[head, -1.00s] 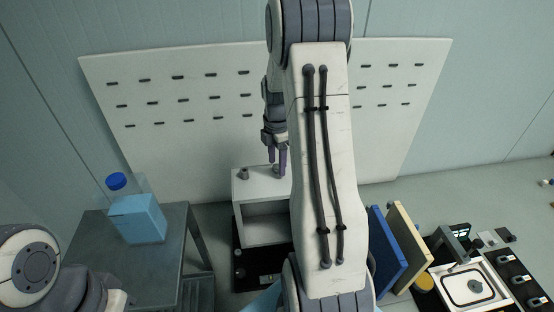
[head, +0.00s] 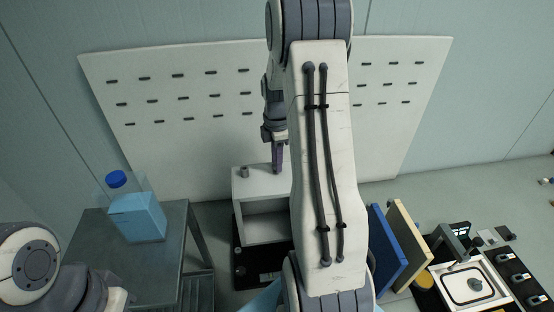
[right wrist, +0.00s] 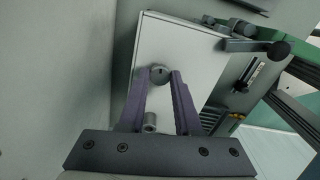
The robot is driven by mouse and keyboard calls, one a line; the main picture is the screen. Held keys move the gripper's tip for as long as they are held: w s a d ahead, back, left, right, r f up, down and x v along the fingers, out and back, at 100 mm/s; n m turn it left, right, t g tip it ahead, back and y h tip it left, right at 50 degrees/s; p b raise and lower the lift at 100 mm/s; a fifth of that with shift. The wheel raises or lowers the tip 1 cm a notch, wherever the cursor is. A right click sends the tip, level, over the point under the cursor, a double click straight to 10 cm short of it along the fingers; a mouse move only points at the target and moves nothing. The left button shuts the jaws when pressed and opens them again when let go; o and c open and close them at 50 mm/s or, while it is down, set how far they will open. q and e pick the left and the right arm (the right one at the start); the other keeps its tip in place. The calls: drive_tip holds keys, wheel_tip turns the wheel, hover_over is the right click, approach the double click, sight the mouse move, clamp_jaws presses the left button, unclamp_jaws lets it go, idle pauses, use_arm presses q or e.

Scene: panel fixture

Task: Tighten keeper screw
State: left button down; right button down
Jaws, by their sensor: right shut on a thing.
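The white panel box (head: 262,186) stands on a dark base in the middle of the head view. A grey round screw knob (right wrist: 159,74) with a dark slot mark sits on its top face. My right gripper (head: 277,170) points down at the box top. In the right wrist view its two purple fingers (right wrist: 160,82) are shut on the knob, one on each side. A second small grey cylinder (right wrist: 150,122) stands on the same face, apart from the fingers; it also shows in the head view (head: 244,172). My left gripper is outside the head view; only a left arm joint shows.
A grey table (head: 180,232) at left carries a blue jug (head: 137,215). Blue (head: 387,250) and tan (head: 405,247) boards stand right of my right arm. A slotted white board (head: 170,130) backs the scene.

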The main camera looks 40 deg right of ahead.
drive_tip(key=m, duration=1)
drive_tip(key=shift+r, duration=0.1)
drive_tip(key=m, duration=0.4)
drive_tip(key=shift+m, duration=0.3)
drive_tip(key=m, duration=1.3)
drive_tip(key=shift+d+m, duration=0.1)
drive_tip(key=shift+m, duration=0.2)
drive_tip(key=m, duration=0.9)
drive_tip(key=shift+w+m, duration=0.1)
drive_tip(key=shift+m, duration=0.3)
